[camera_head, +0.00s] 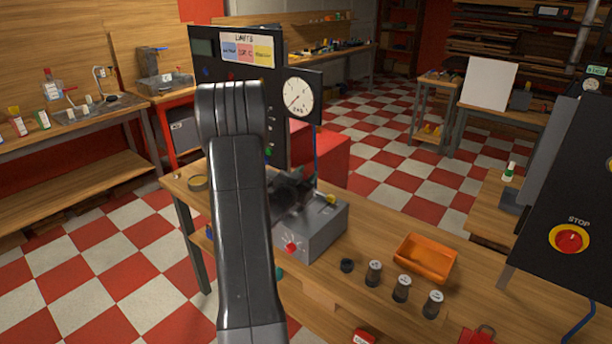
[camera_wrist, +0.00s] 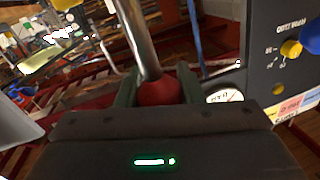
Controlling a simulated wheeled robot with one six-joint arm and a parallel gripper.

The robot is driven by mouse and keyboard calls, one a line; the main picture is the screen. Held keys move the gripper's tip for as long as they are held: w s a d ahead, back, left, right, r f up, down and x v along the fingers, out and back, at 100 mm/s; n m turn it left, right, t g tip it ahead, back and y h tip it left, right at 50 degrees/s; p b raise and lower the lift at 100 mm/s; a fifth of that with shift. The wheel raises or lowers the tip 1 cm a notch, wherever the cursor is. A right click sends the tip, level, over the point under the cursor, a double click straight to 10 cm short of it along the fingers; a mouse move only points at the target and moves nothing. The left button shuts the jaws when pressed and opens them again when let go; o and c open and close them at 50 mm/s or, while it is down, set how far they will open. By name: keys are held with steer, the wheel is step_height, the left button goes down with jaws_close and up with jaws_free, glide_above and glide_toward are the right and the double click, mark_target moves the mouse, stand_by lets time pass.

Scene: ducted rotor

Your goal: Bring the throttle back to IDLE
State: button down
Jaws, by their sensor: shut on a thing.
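The throttle lever is a bright metal rod (camera_wrist: 138,35) with a round red knob (camera_wrist: 159,92) at its end, seen close up in the wrist view. My gripper (camera_wrist: 158,84) has its two dark green fingers closed on either side of the red knob. In the head view my arm covers much of the middle, and dark gripper parts (camera_head: 288,192) show just over the grey control box (camera_head: 322,232). The lever and its knob cannot be made out there. No IDLE mark is readable in either view.
The grey box stands on a wooden bench, with a red knob (camera_head: 291,247) on its front. An orange tray (camera_head: 425,259) and several grey cylinders lie to its right. A dark panel with a round gauge (camera_head: 298,98) rises behind. A STOP button (camera_head: 569,239) is at far right.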

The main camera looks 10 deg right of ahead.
steer(key=shift+a+f, duration=0.1)
steer(key=shift+f, duration=0.05)
steer(key=b, duration=0.1)
steer(key=s+a+b, duration=0.1)
steer(key=b, duration=0.1)
steer(key=shift+f+t+h+b, duration=0.25)
steer(key=shift+t+h+b, duration=0.05)
steer(key=s+a+t+h+b, duration=0.1)
steer(key=a+b, duration=0.1)
steer(key=b, duration=0.3)
steer(key=s+a+f+n+t+b, duration=0.1)
steer(key=s+a+b, duration=0.1)
steer(key=b, duration=0.4)
steer(key=s+a+t+h+b, duration=0.1)
steer(key=s+a+t+b, duration=0.1)
steer(key=b, duration=0.3)
steer(key=shift+s+a+f+n+h+b, duration=0.15)
steer(key=shift+a+n+h+b, duration=0.15)
steer(key=shift+a+n, duration=0.15)
steer(key=shift+f, duration=0.1)
steer(key=c, duration=1.3)
jaws_free()
steer(key=o, duration=0.3)
steer(key=shift+s+a, duration=0.1)
steer(key=b+v, duration=0.1)
steer(key=v, duration=1.2)
steer(key=shift+s+f+b, duration=0.2)
steer(key=shift+f+b, duration=0.1)
steer(key=shift+b, duration=0.05)
